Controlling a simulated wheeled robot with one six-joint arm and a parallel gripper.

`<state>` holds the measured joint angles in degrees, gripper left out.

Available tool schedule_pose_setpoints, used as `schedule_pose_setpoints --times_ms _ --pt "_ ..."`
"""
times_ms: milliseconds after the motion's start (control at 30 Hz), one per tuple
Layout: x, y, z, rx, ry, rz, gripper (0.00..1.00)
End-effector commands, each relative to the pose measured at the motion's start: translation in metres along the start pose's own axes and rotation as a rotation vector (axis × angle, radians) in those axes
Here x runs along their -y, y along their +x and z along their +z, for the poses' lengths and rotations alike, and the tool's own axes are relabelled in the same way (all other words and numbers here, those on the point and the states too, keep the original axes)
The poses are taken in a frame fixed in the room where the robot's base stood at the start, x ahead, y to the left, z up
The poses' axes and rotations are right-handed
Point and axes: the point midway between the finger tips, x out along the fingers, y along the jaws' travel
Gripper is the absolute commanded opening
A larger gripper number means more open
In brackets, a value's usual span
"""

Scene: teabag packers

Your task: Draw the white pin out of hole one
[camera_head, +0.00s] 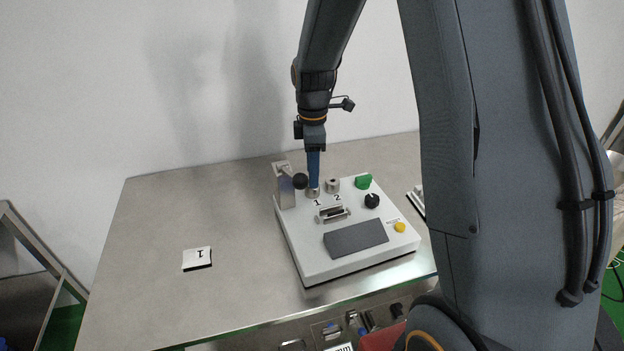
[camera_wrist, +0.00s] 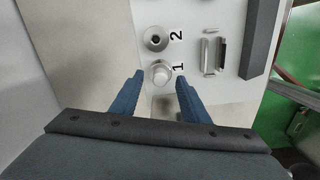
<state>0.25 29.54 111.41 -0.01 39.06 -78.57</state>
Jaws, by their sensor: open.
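The white control box (camera_head: 290,228) stands on the metal table. Hole one, marked "1", has a metal collar; in the wrist view a pale, shiny pin head (camera_wrist: 160,71) fills it. Hole two (camera_wrist: 156,39), marked "2", shows a dark, empty centre; its collar also shows in the head view (camera_head: 333,184). My gripper (camera_head: 313,184) points straight down over hole one. In the wrist view my gripper (camera_wrist: 160,77) is open, with one blue finger on each side of the pin head and a visible gap to both. In the head view the fingers hide the pin.
A metal bracket with a black ball knob (camera_head: 300,181) stands close left of my fingers.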

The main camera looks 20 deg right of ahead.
Motion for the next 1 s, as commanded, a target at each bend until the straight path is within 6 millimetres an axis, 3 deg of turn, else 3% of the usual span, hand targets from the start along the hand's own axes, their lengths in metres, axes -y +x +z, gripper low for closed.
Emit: schedule_pose_setpoints --times_ms 133,400,667,1000 --pt "0.001 0.014 -0.001 0.0 -0.001 -0.001 0.42" --pt "0.001 0.017 -0.002 0.0 -0.002 0.0 0.42" --pt "0.001 0.017 -0.002 0.0 -0.002 0.0 0.0" --pt "0.0 0.011 -0.002 -0.001 -0.002 0.003 0.0"
